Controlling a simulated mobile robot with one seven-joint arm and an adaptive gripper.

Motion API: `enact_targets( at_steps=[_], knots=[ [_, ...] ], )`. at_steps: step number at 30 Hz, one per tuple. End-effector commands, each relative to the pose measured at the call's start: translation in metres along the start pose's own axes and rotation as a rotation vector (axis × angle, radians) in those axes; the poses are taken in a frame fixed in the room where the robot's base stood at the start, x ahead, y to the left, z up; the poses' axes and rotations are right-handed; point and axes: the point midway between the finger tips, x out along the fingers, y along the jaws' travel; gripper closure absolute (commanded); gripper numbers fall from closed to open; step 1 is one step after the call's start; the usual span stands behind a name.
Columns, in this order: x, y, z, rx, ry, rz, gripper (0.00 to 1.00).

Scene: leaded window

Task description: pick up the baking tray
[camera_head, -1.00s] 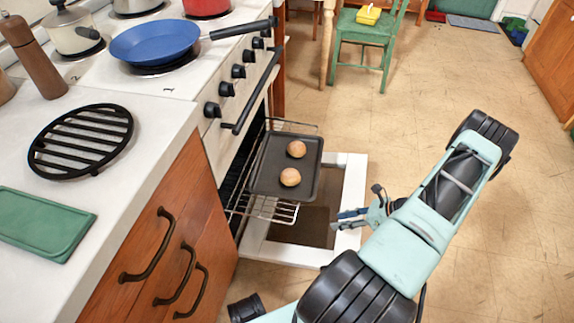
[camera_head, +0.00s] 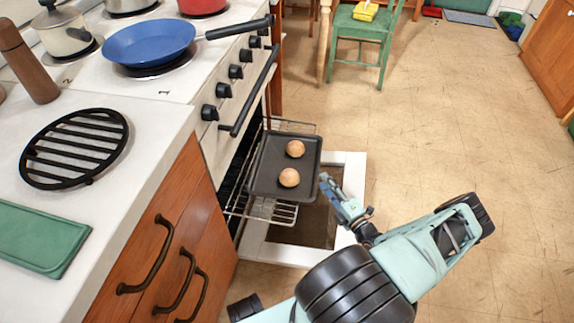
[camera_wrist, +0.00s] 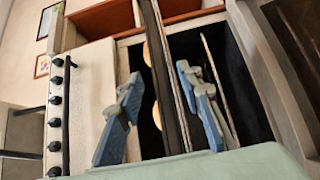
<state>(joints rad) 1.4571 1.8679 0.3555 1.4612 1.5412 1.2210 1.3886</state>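The dark baking tray (camera_head: 268,172) holds two round buns, one (camera_head: 295,149) behind the other (camera_head: 289,177). It lies on a wire rack (camera_head: 273,211) pulled out of the open oven. My gripper (camera_head: 327,181) is close to the tray's right edge in the head view, with its fingers open and nothing gripped. In the wrist view the tray (camera_wrist: 172,75) shows nearly edge-on, lined up between the two spread fingers of my gripper (camera_wrist: 160,76). I cannot tell whether the fingertips overlap the rim.
The lowered oven door (camera_head: 352,190) lies under the rack. The oven handle (camera_head: 250,92) and knobs are above and left of the tray. A blue pan (camera_head: 150,42) is on the stove. Wooden drawers (camera_head: 165,240) stand at the near left. Open floor is to the right.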

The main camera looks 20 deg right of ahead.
Motion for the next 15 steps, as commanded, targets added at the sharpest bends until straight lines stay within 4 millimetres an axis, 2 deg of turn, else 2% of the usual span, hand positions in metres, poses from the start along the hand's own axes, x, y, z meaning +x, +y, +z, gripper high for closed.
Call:
enact_targets(
  at_steps=[3,8,15],
  knots=[
    [0.014,-0.001,0.0,-0.001,0.0,0.0,0.67],
    [0.025,0.0,0.002,-0.002,0.002,-0.001,0.67],
    [0.061,0.001,0.006,-0.003,0.003,-0.001,0.67]
  ],
)
